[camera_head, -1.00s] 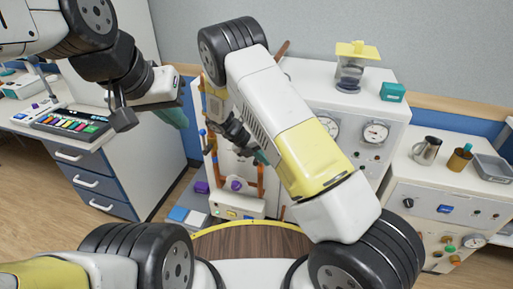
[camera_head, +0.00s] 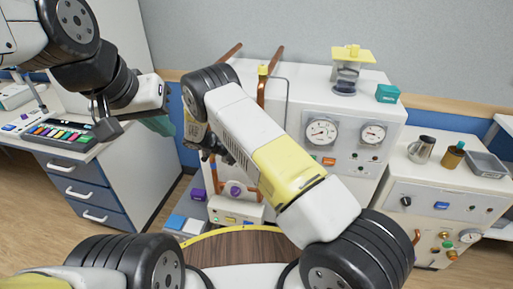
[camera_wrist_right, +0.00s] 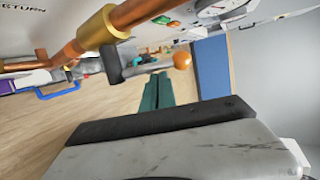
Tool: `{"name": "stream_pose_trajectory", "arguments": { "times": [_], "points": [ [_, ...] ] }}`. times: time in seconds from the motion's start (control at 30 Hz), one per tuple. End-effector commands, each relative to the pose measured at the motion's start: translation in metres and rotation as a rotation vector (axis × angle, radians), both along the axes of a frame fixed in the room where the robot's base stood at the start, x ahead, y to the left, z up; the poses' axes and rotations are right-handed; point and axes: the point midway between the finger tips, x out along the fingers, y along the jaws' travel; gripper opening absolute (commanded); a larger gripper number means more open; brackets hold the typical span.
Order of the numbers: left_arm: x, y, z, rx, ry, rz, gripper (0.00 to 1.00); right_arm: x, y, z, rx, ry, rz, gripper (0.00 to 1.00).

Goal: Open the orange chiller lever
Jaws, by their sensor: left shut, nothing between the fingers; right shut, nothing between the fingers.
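In the right wrist view, an orange ball knob (camera_wrist_right: 182,60) sits at the end of a grey lever arm (camera_wrist_right: 145,69) beside a brass fitting (camera_wrist_right: 97,28) on a copper pipe. It appears to be the orange lever. The teal fingers of my right gripper (camera_wrist_right: 157,92) are shut and empty, just below the lever in the picture; I cannot tell whether they touch it. In the head view my right arm hides the lever and those fingertips. My left gripper (camera_head: 160,125) is shut and empty at the left, away from the pipes.
Copper pipes (camera_head: 262,88) rise in front of the white gauge cabinet (camera_head: 300,92). A blue handle (camera_wrist_right: 58,92) shows at left in the wrist view. A desk with a colourful rack (camera_head: 62,132) stands left. A lower cabinet with a metal jug (camera_head: 421,149) stands right.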

Motion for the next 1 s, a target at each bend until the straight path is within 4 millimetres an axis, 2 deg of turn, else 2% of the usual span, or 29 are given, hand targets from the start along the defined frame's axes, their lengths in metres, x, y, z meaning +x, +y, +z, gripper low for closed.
{"name": "stream_pose_trajectory", "arguments": {
  "times": [0.03, 1.0],
  "points": [
    [0.0, 0.0, 0.0, 0.0, 0.0, 0.0, 0.0, 0.005, 0.0015, 0.0019, 0.003, -0.01, 0.008, 0.0],
    [0.0, 0.0, 0.0, 0.0, 0.0, 0.0, 0.0, 0.0069, 0.0074, 0.002, 0.007, -0.011, 0.01, 0.0]
  ]
}}
